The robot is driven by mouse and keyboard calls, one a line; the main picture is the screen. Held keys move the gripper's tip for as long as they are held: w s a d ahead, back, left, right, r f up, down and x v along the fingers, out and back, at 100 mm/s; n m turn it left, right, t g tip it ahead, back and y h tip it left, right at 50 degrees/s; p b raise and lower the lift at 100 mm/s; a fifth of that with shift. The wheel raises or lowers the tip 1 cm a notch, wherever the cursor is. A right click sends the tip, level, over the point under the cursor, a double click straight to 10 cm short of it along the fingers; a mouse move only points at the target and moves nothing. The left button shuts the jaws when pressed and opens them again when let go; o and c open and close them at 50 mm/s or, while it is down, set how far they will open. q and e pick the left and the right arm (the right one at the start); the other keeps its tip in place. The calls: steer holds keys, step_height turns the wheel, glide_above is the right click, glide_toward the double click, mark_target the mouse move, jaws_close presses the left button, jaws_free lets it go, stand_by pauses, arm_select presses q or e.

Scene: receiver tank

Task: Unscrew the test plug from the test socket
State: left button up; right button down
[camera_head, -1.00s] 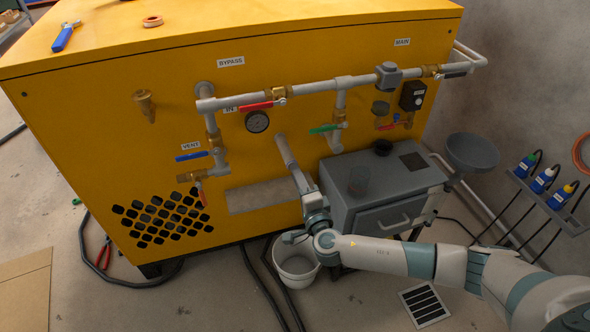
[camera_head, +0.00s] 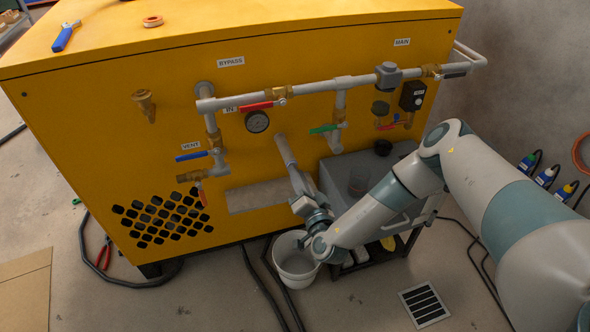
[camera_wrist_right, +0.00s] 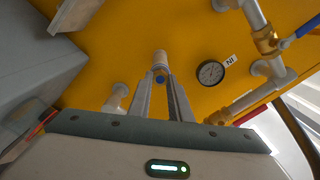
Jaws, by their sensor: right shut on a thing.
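A pale stub, seemingly the test socket (camera_head: 283,148), sticks out of the yellow panel just right of and below the gauge. It also shows in the right wrist view (camera_wrist_right: 160,56). A small blue piece, seemingly the test plug (camera_wrist_right: 160,79), is at its near end, between my fingertips. My right gripper (camera_head: 292,168) is shut on it, fingers in line with the stub; the fingertips also show in the right wrist view (camera_wrist_right: 161,83). The plug is mostly hidden by the fingers, and its thread is not visible. My left gripper is not in view.
Valve pipes (camera_head: 313,95) and a gauge (camera_head: 257,121) sit above the stub. A white bucket (camera_head: 297,262) stands on the floor below my gripper. A grey cabinet (camera_head: 335,190) is close on the right, partly behind my arm. Black hoses (camera_head: 262,275) run across the floor.

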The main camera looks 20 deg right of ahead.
steer(key=c, duration=1.5)
jaws_free()
steer(key=shift+a+f, duration=0.1)
steer(key=shift+a, duration=0.1)
steer(key=shift+c, duration=0.2)
